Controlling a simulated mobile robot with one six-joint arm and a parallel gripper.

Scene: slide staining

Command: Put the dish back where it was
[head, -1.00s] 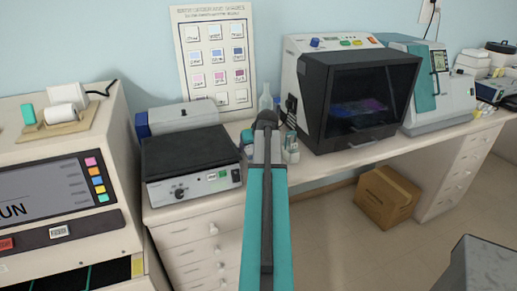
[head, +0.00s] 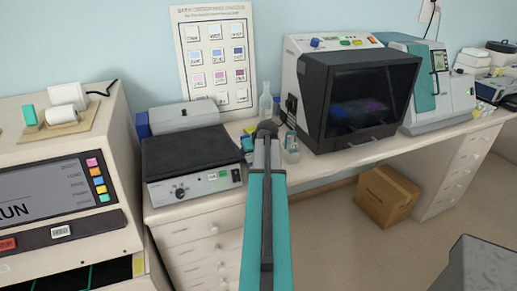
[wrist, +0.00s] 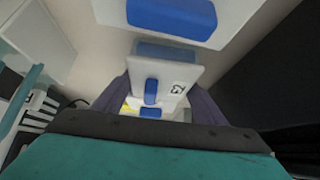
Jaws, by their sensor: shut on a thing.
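In the wrist view my gripper (wrist: 158,92) has its two dark fingers on either side of a pale, boxy thing with blue patches and a small black-and-white code mark. I take this to be the dish (wrist: 178,74); its full shape is not clear. My gripper is shut on it. A larger white surface with a blue panel (wrist: 172,18) lies beyond it. In the head view my own teal arm hides the gripper and the dish, in front of the bench between the black-topped device and the dark-windowed machine.
The black-topped device (head: 190,160) stands left of my arm. The dark-windowed machine (head: 365,95) stands to the right. Small bottles (head: 291,146) crowd the bench close behind the arm. A cardboard box (head: 387,195) is on the floor under the bench.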

